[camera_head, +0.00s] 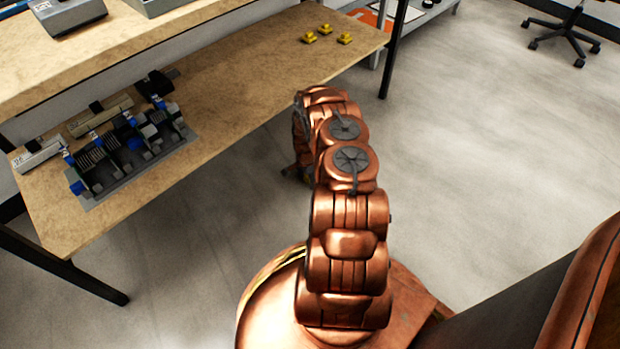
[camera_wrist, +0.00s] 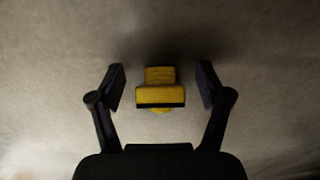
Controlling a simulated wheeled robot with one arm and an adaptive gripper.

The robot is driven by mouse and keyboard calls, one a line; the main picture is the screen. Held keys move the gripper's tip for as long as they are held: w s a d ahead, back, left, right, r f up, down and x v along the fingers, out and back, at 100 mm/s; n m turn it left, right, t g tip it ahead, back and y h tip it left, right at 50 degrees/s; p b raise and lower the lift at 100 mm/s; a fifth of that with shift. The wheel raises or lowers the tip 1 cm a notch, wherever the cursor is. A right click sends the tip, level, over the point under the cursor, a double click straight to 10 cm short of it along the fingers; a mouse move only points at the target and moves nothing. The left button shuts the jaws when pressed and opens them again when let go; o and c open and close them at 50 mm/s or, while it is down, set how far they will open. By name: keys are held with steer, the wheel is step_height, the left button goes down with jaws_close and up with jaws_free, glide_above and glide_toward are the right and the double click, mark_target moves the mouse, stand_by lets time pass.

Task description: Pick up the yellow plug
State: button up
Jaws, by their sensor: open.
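In the wrist view a yellow plug (camera_wrist: 160,88) with a dark band along its lower edge sits between the two fingertips of my gripper (camera_wrist: 161,82). The gripper is open, with a gap on each side of the plug. The surface behind the plug is plain grey, like the floor. In the head view my arm hides most of the gripper, which is low beside the bench; a small yellowish patch (camera_head: 309,178) shows there, too small to identify. Three more yellow plugs (camera_head: 310,37) (camera_head: 326,29) (camera_head: 345,38) lie at the far end of the wooden bench.
The wooden bench (camera_head: 240,88) runs along the left, with an assembly (camera_head: 130,145) of blue, black and grey parts at its near end. A raised shelf (camera_head: 120,45) stands behind. Dark bench legs reach the floor. Open grey floor (camera_head: 480,130) lies right of my arm; an office chair (camera_head: 565,35) is far back.

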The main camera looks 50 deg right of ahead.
jaws_close()
stand_by(0.5)
steer(key=shift+r, duration=0.15)
steer(key=shift+r, duration=0.3)
step_height(320, 180, up, 3)
steer(key=shift+r+p, duration=0.2)
steer(key=shift+p, duration=0.95)
steer(key=s+d+p, duration=0.1)
steer(key=s+d, duration=0.1)
steer(key=d, duration=0.2)
steer(key=s+d+p, duration=0.1)
steer(key=s+d, duration=0.2)
steer(key=d, duration=0.2)
steer(key=s+d+p, duration=0.1)
steer(key=s+d, duration=0.2)
steer(key=d, duration=0.1)
steer(key=shift+s+d+r+p, duration=0.1)
steer(key=shift+d+r+p, duration=0.3)
steer(key=shift+r, duration=0.15)
steer(key=shift+r+p, duration=1)
steer(key=shift+r, duration=1.35)
